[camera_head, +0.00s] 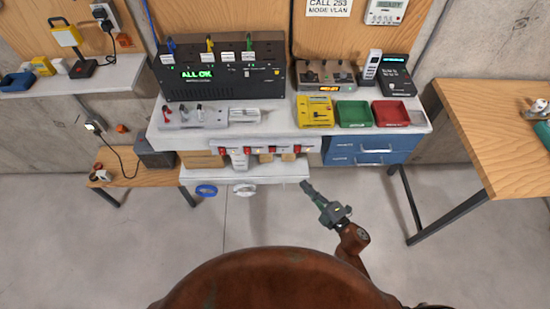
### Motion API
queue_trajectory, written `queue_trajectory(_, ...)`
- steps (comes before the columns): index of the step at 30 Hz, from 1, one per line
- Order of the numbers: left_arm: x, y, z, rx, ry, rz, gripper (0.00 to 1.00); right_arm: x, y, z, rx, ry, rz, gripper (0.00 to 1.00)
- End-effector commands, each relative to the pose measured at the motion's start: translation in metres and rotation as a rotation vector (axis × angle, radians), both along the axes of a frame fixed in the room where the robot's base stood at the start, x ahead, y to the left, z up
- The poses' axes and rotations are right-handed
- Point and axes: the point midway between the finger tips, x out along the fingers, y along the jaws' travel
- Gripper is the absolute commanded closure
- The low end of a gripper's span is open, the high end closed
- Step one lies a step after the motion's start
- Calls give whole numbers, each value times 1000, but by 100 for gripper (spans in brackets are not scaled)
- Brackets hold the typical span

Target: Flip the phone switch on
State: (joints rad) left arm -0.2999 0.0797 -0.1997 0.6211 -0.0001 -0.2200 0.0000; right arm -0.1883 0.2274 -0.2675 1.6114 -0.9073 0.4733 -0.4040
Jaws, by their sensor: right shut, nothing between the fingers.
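Several red-and-white switches (264,150) with small labels sit along the front under the bench top. The labels are too small to read, so I cannot tell which one is the phone switch or how it is set. A grey block with small toggles (195,115) lies on the bench's left part. A cordless handset (372,65) stands by a black desk unit (396,74) at the back right. My right gripper (306,186) is shut and empty, just beyond the right end of the low white shelf, apart from the switches. My left gripper is not in view.
A black panel box (222,72) reading "ALL OK" stands on the bench. Blue drawers (360,150) hang below. The white shelf (245,175) juts out low. A wooden table (500,120) stands right. The near floor is clear.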

Motion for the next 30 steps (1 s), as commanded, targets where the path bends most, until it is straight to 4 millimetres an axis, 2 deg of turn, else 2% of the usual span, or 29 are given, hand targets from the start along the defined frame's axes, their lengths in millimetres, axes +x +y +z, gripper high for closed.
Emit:
queue_trajectory(1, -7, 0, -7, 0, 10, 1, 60, -5, 15, 21, -37, -79, 49, 100)
queue_trajectory(3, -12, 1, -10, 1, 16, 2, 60, -12, 31, 45, -81, -162, 101, 100)
queue_trajectory(7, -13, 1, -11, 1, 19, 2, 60, -20, 44, 66, -119, -234, 144, 100)
queue_trajectory(20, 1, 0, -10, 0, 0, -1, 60, -17, 49, 69, -121, -240, 146, 100)
queue_trajectory(23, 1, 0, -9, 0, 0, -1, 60, -8, 57, 71, -119, -241, 145, 100)
queue_trajectory(30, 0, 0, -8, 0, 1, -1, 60, 25, 91, 76, -119, -241, 146, 100)
